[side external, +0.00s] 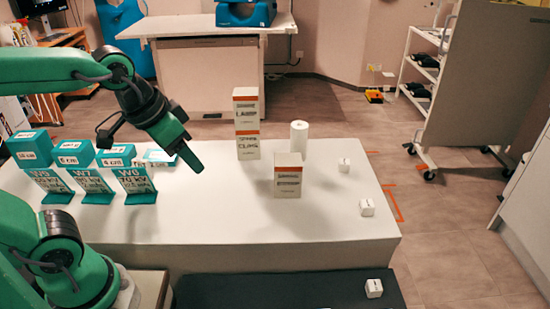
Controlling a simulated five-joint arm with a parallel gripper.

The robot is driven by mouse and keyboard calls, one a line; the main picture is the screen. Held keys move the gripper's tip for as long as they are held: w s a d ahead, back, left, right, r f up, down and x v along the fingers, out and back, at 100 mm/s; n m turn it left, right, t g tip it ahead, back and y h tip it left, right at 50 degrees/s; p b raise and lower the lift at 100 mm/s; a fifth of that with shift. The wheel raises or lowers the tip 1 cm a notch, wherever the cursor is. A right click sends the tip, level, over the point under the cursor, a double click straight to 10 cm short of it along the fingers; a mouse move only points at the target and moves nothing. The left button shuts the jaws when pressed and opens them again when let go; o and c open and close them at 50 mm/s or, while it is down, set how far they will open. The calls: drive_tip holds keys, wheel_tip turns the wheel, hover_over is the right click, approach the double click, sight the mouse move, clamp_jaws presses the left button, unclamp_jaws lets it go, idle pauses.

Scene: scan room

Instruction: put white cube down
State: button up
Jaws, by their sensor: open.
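Three small white cubes with dark marks show in the side view. One white cube (344,165) sits on the white table (235,215) toward its right end. A second white cube (367,207) sits nearer, by the right edge. A third white cube (374,288) rests on a dark surface (300,290) in front of the table. My gripper (194,163) hangs above the left-middle of the table, left of all three cubes and well apart from them. It is open, and no cube shows at its tip. Its jaws show only from the side.
Two stacked orange-and-white boxes (247,122), another such box (288,175) and a white roll (299,138) stand between my gripper and the cubes. Teal boxes (75,153) and labelled teal stands (133,185) line the left. The table's front middle is clear.

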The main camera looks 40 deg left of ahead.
drive_tip(key=shift+n+t+y, duration=0.3)
drive_tip(key=shift+n+t, duration=0.1)
drive_tip(key=shift+n, duration=0.3)
drive_tip(key=shift+s+a+f, duration=0.2)
drive_tip(key=shift+s+a, duration=1.45)
drive_tip(key=shift+o, duration=0.5)
